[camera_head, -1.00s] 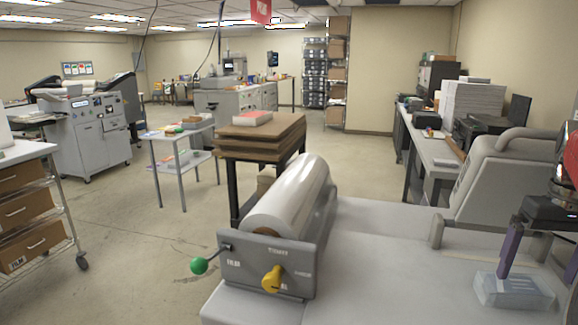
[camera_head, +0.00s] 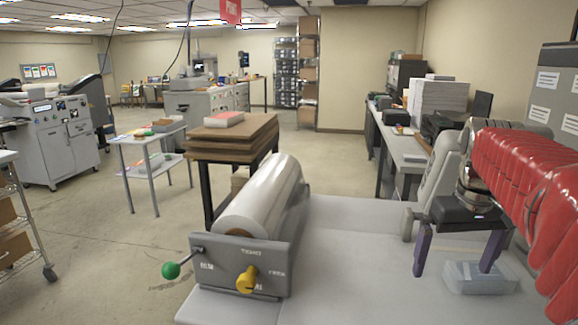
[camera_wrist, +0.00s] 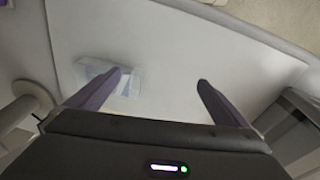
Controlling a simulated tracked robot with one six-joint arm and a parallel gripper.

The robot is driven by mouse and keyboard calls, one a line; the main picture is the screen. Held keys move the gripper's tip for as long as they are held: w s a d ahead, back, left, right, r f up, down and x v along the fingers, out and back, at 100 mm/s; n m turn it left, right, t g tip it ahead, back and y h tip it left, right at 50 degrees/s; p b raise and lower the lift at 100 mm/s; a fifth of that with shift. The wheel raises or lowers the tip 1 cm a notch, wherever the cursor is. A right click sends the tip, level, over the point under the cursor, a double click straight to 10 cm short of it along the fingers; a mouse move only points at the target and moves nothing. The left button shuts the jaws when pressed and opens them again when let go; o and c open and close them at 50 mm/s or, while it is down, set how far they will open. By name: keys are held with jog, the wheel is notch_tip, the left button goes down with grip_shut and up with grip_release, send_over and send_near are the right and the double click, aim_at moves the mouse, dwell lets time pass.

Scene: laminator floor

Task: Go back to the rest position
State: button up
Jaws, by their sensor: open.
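My gripper (camera_head: 455,255) hangs over the right part of the grey laminator table (camera_head: 345,270) in the head view. Its two purple fingers are spread apart with nothing between them. A small clear plastic box (camera_head: 478,278) lies on the table by the right finger; I cannot tell from the head view whether they touch. In the wrist view the gripper (camera_wrist: 162,80) is also open and empty. There the clear box (camera_wrist: 100,75) lies beside and partly behind the left finger.
A large white film roll (camera_head: 262,200) sits on the table at left, with a grey end panel, a green-knobbed lever (camera_head: 171,270) and a yellow knob (camera_head: 246,280). A grey upright machine part (camera_head: 437,180) stands behind my gripper. The table between roll and gripper is clear.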

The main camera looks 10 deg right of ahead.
jog(key=s+a+f, duration=0.1)
jog(key=a, duration=0.3)
jog(key=s+a+f+t, duration=0.1)
jog(key=s+a, duration=0.1)
jog(key=a, duration=0.2)
jog(key=s+a+f+n+t, duration=0.1)
jog(key=s+a, duration=0.1)
jog(key=a, duration=0.2)
jog(key=shift+a, duration=0.3)
jog(key=s+a+f+t, duration=0.2)
jog(key=s+a+f, duration=0.5)
jog(key=a, duration=0.2)
jog(key=shift+s+n+y, duration=0.3)
jog(key=shift+n+y, duration=0.1)
jog(key=shift+c, duration=0.3)
